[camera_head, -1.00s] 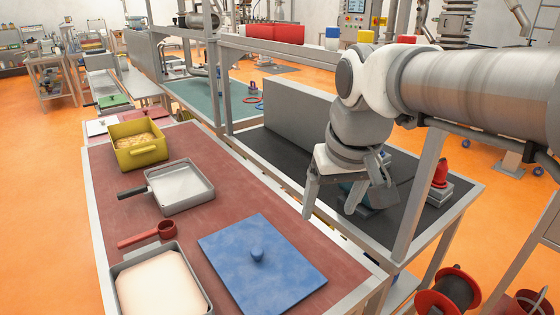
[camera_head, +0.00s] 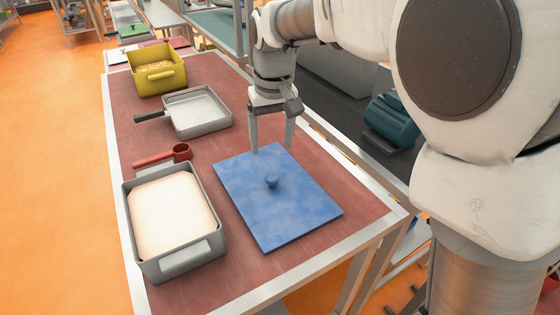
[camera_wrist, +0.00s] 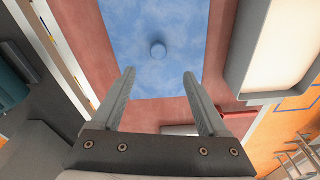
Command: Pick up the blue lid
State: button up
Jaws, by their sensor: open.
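The blue lid (camera_head: 253,198) lies flat on the red tabletop, a rectangular plate with a small round knob (camera_head: 271,181) near its middle. My gripper (camera_head: 271,149) is open and empty, pointing down above the lid's far edge, apart from the knob. In the wrist view the lid (camera_wrist: 125,45) fills the upper middle and its knob (camera_wrist: 158,51) shows ahead of and between the two open fingers (camera_wrist: 158,85).
A grey bin of pale powder (camera_head: 170,215) stands left of the lid. A red scoop (camera_head: 165,156), a grey pan (camera_head: 197,112) and a yellow pot (camera_head: 155,72) lie further back. A dark teal machine (camera_head: 391,123) is on the right.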

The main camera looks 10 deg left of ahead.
aim_at(272, 177)
jog(key=f, duration=0.3)
jog(key=w+f+b, duration=0.1)
jog(key=f, duration=0.3)
jog(key=f+b, duration=0.1)
jog(key=f, duration=0.3)
jog(key=shift+w+a, duration=0.2)
grip_shut()
